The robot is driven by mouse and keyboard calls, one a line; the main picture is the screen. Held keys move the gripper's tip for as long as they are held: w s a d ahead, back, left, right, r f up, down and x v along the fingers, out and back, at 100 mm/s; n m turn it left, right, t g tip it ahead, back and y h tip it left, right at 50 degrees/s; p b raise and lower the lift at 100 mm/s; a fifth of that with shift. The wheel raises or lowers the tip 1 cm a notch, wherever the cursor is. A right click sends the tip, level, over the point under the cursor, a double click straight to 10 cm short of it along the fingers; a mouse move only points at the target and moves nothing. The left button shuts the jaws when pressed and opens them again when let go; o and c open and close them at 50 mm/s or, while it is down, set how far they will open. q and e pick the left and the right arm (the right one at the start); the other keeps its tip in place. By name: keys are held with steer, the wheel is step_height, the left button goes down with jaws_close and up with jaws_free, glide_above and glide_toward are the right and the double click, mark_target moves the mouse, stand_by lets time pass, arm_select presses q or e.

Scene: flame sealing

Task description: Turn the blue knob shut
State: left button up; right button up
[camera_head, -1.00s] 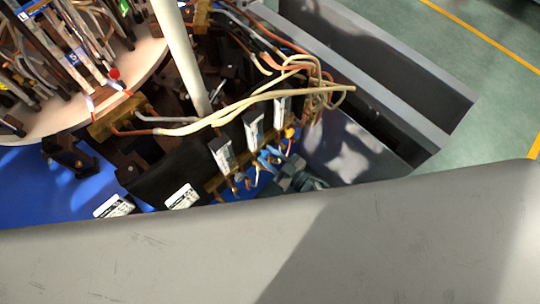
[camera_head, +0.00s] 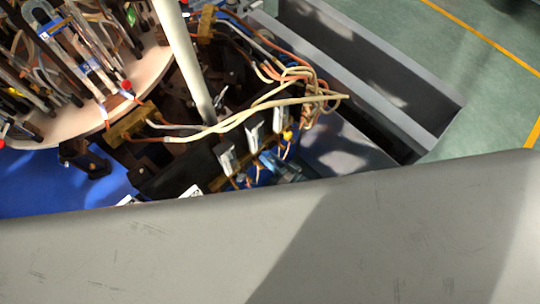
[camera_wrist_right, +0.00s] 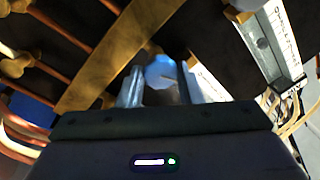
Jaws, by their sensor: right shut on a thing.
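The blue knob (camera_wrist_right: 161,72) shows in the right wrist view, slightly blurred, between the two pale fingers of my right gripper (camera_wrist_right: 160,88). The fingers are shut on it, one on each side. In the head view my right gripper (camera_head: 281,166) is a small bluish-grey shape low beside the row of labelled blocks, partly hidden by the grey surface below. The knob cannot be made out there, and its turn angle cannot be read. My left gripper is not in view.
A pale round plate (camera_head: 60,125) with several tubes stands at the left. Cream hoses (camera_head: 250,108) and a white post (camera_head: 184,58) pass close above the blocks. A brass-coloured bar (camera_wrist_right: 115,55) runs beside the knob. A large grey surface covers the bottom of the head view.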

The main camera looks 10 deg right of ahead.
steer(key=shift+m+t+p, duration=0.3)
steer(key=shift+m+p, duration=0.4)
steer(key=shift+m, duration=1.8)
steer(key=o, duration=1)
steer(key=shift+c, duration=0.2)
steer(key=b+v, duration=0.2)
steer(key=v, duration=0.8)
steer(key=shift+s, duration=0.45)
steer(key=shift+d, duration=0.1)
